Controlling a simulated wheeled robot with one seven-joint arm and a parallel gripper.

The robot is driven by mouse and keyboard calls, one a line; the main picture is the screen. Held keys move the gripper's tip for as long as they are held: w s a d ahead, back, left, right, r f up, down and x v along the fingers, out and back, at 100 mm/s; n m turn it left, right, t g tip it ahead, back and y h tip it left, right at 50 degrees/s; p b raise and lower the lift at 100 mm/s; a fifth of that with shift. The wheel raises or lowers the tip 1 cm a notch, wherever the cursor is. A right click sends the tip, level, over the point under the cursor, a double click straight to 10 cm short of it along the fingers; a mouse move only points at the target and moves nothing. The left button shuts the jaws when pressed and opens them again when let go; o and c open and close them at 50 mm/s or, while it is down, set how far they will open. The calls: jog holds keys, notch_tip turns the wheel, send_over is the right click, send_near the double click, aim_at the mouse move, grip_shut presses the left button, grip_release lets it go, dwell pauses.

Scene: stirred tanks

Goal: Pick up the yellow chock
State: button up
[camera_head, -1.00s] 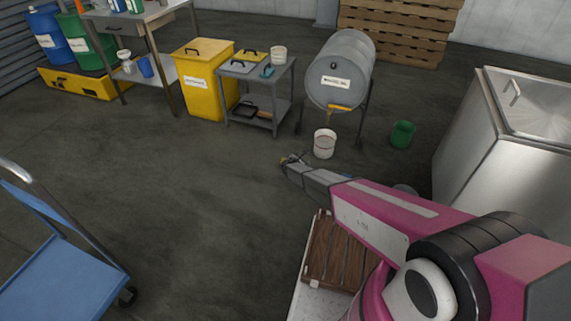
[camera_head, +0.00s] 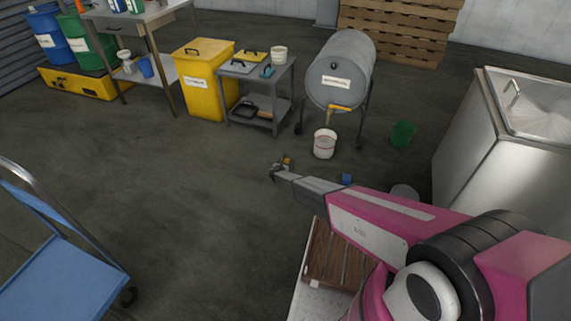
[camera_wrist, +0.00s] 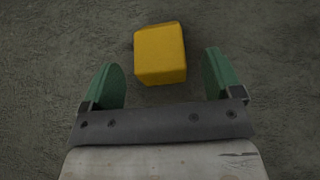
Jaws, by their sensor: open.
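The yellow chock (camera_wrist: 160,54) is a small block on the dark floor. In the wrist view it lies between the two green fingers of my gripper (camera_wrist: 161,66), nearer the far side of the gap, with floor visible on both sides of it. The fingers are open and do not touch it. In the head view the chock (camera_head: 288,161) shows small and partly hidden just beyond my gripper (camera_head: 274,173), which is low over the floor. The exact height of the fingers is hard to tell.
A white bucket (camera_head: 325,144) stands under the grey drum (camera_head: 341,70). A small blue object (camera_head: 347,179) lies beside my arm, and a green container (camera_head: 403,134) is to the right. A grey cart (camera_head: 259,103) stands behind.

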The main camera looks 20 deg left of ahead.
aim_at(285, 161)
jog(key=x, duration=0.4)
jog(key=shift+w+r, duration=0.2)
jog(key=shift+w, duration=0.1)
jog(key=c, duration=1.1)
jog(key=shift+r, duration=0.1)
